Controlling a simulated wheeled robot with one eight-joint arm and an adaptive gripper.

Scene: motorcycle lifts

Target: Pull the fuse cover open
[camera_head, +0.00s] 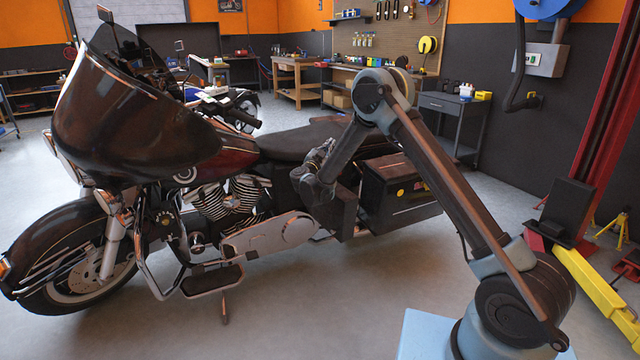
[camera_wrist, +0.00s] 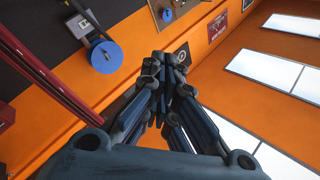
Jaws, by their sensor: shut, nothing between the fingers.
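A large dark motorcycle (camera_head: 235,160) stands side-on across the head view. I cannot make out for sure which part is the fuse cover; a dark boxy panel (camera_head: 341,215) sits below the seat, just behind the engine, partly behind my wrist. My gripper (camera_head: 322,147) is beside the bike below the rear of the seat, tipped upward. In the wrist view my gripper's fingers (camera_wrist: 172,62) are together with nothing between them. The wrist view shows no part of the motorcycle, only wall and ceiling. Whether the gripper touches the bike is not clear.
A dark saddlebag (camera_head: 402,198) lies right behind my wrist. A yellow and red lift or jack (camera_head: 598,298) is on the floor at right, near a red post (camera_head: 606,110). Workbenches (camera_head: 297,80) stand at the back. Floor in front of the bike is clear.

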